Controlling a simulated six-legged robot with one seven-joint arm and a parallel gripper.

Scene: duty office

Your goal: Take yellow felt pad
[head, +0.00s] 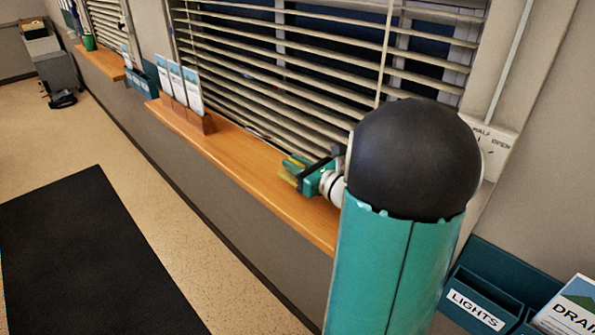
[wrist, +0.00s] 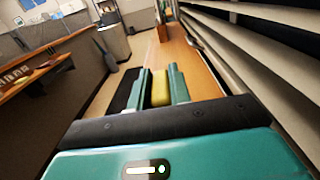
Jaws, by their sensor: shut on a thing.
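The yellow felt pad (wrist: 160,88) is between the two fingers of my gripper (wrist: 158,85) in the wrist view, and the fingers are shut on it. In the head view my gripper (head: 297,168) is over the wooden window sill (head: 250,160), close to the blinds, with a bit of the yellow pad (head: 291,165) showing at its fingers. My arm hides the near end of the sill. I cannot tell whether the pad touches the sill.
White slatted blinds (head: 270,60) hang right behind the sill. A wooden holder with several leaflets (head: 180,90) stands farther along it. Teal wall bins (head: 480,300), one labelled LIGHTS, are at lower right. A black mat (head: 90,260) lies on the open floor.

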